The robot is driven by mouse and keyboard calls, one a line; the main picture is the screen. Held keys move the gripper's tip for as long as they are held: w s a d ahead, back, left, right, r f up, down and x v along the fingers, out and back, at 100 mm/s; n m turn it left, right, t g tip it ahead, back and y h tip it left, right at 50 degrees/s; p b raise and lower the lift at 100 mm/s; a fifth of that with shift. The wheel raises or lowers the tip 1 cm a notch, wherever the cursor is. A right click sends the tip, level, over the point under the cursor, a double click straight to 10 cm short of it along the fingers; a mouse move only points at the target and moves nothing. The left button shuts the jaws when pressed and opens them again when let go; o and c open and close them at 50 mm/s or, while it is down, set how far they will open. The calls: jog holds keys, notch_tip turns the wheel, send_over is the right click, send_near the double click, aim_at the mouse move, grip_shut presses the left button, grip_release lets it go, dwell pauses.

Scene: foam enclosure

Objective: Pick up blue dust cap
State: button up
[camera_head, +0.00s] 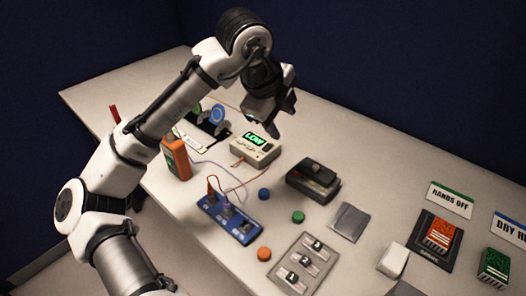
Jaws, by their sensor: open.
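The blue dust cap (264,194) is a small round piece lying on the white table, just right of a blue connector block (232,219). A green cap (298,217) lies to its lower right and an orange cap (264,253) lies below it in the picture. My gripper (284,118) is raised above the far part of the table, beyond the blue cap and apart from it. Its dark fingers are open and nothing shows between them.
Cables run from the blue block toward a meter box (254,149) reading "LOW" and an orange device (177,158). A black box (313,181), a grey pad (349,222) and a grey switch panel (302,263) stand nearby. Signs and small boxes are at right.

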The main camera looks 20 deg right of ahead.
jog(key=s+a+f+m+g+y, duration=0.2)
jog(key=s+a+f+g+y, duration=0.1)
jog(key=a+f+y, duration=0.1)
jog(key=p, duration=0.1)
send_over(264, 192)
jog(key=shift+y, duration=0.3)
notch_tip(264, 192, down, 8)
jog(key=shift+a+r, duration=0.15)
jog(key=shift+r, duration=0.1)
jog(key=shift+f+p, duration=0.95)
jog(key=shift+f, duration=1.95)
jog(key=c, duration=1)
